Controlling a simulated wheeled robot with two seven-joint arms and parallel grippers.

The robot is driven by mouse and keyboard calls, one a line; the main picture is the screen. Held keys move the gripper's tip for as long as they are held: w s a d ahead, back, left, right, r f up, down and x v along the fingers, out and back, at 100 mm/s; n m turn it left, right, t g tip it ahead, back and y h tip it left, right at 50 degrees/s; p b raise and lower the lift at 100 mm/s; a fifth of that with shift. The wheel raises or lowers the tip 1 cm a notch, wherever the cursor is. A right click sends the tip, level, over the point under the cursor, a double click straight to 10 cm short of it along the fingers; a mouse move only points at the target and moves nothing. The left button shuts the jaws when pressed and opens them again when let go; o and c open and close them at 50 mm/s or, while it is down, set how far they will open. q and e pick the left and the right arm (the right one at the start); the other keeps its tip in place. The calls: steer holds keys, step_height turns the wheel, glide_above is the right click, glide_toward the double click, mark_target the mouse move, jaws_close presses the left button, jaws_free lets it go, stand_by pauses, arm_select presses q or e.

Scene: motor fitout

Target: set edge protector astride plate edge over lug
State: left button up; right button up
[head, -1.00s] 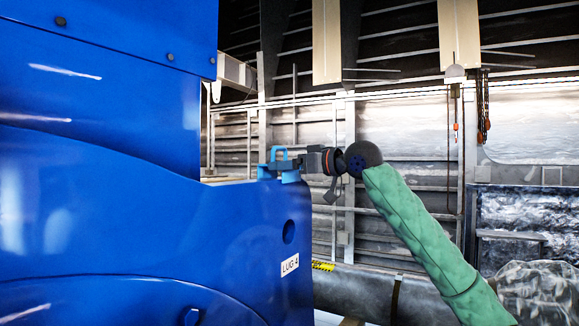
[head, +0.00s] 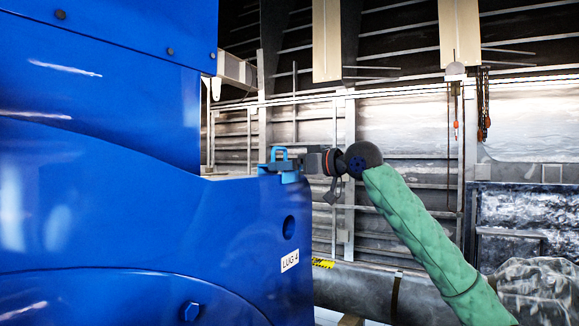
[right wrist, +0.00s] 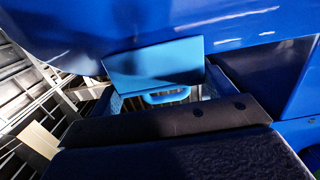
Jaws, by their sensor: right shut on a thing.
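The edge protector (head: 281,166) is light blue with a loop handle on top. It is at the top edge of the blue plate, near its right corner, above the hole and the LUG 4 label (head: 290,261). My right gripper (head: 300,163) is shut on the protector from the right. In the right wrist view the protector (right wrist: 153,66) shows as a light blue panel against the blue plate (right wrist: 225,28), beyond my dark gripper (right wrist: 170,122). Whether it is fully seated on the edge is hard to tell. My left gripper is not in view.
The large blue motor housing (head: 100,110) fills the left, rising as a tall wall left of the plate edge. Open space lies right of the plate. A grey pipe (head: 365,285) runs low behind it, and a panelled wall stands farther back.

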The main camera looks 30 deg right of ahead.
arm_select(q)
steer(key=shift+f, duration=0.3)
arm_select(e)
steer(key=shift+f, duration=0.45)
steer(key=o, duration=0.9)
steer(key=shift+f, duration=0.1)
steer(key=shift+o, duration=0.2)
steer(key=s+b, duration=0.1)
steer(key=s+d+b, duration=0.1)
steer(key=shift+f+b, duration=0.25)
steer(key=shift+b, duration=0.15)
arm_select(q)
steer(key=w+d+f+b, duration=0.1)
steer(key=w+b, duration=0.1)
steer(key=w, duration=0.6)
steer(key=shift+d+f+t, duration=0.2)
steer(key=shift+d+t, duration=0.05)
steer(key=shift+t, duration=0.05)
arm_select(e)
steer(key=v, duration=0.5)
steer(key=shift+s+d+r, duration=0.1)
steer(key=shift+d+r, duration=0.1)
steer(key=shift+r, duration=0.2)
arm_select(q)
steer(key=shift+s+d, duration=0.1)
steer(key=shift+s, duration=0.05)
arm_select(e)
steer(key=shift+s+d, duration=0.1)
steer(key=shift+d, duration=0.1)
steer(key=shift+a, duration=0.1)
